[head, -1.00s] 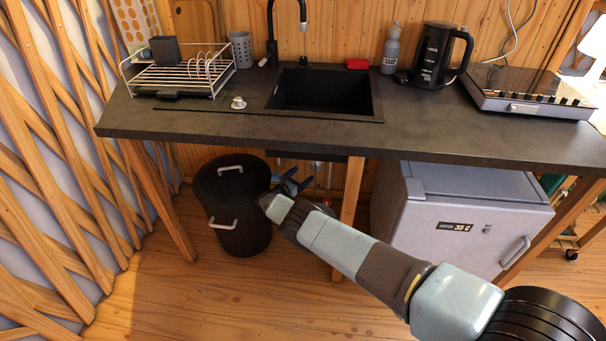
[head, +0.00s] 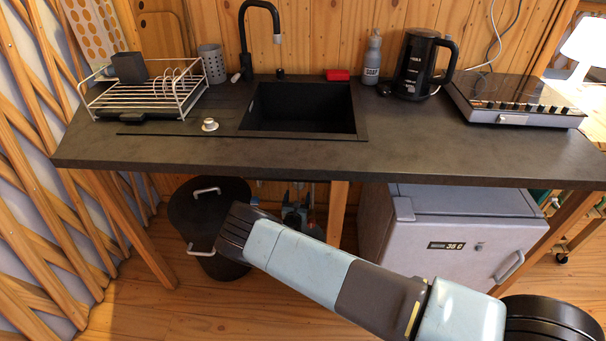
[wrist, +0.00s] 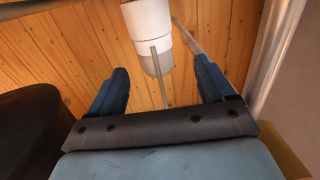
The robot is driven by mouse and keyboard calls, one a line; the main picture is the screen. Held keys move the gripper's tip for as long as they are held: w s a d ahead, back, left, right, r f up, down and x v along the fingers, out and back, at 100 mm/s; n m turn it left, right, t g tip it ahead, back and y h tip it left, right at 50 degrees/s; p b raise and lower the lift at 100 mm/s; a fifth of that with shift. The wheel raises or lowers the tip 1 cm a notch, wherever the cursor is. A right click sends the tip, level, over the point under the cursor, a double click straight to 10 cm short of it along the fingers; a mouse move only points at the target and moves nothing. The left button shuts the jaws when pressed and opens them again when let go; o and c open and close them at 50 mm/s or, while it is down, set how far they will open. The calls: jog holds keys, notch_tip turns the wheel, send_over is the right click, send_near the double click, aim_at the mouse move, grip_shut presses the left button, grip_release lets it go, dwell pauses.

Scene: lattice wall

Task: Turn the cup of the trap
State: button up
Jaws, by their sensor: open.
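In the wrist view, the trap shows at the top middle as an upright white cylinder (wrist: 147,18) with a grey, rounded lower part, the cup (wrist: 156,62). A thin grey rod runs down beside it. My gripper (wrist: 160,75) is open, with one blue finger left of the cup and one right of it. A gap shows on both sides, and nothing is held. I cannot tell how far the cup lies beyond the fingertips. In the head view, my arm reaches under the counter; the trap area below the sink (head: 300,120) is dark and partly hidden.
A black bin (head: 185,215) with pale handles stands left of my arm. A wooden leg (head: 338,205) and a grey fridge (head: 430,235) are to the right. The counter (head: 430,145) overhangs this space. A small white cup (head: 209,125) sits on top.

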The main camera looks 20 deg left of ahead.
jog(key=w+a, duration=0.1)
jog(key=w, duration=0.3)
jog(key=w+a, duration=0.1)
jog(key=w, duration=0.3)
jog(key=w+a, duration=0.1)
jog(key=w, duration=0.3)
jog(key=shift+w+a, duration=0.1)
jog(key=shift+w, duration=0.3)
jog(key=c, duration=1)
jog(key=shift+o, duration=0.2)
jog(key=shift+h, duration=0.3)
jog(key=shift+w+d+m+h, duration=0.1)
jog(key=shift+d+m+h, duration=0.1)
jog(key=shift+m+h, duration=0.8)
jog(key=shift+d+m+h, duration=0.2)
jog(key=shift+m+h, duration=0.5)
jog(key=shift+h, duration=0.5)
jog(key=shift+d+f+m+g+h, duration=0.15)
jog(key=shift+m+h, duration=0.45)
jog(key=shift+h, duration=0.35)
jog(key=shift+d+r+m+g+h, duration=0.15)
jog(key=shift+m+h, duration=0.45)
jog(key=shift+h, duration=0.35)
jog(key=shift+d+f+g+h, duration=0.15)
jog(key=shift+g+h, duration=0.15)
jog(key=shift+h, duration=0.3)
jog(key=o, duration=1)
jog(key=shift+c, duration=0.2)
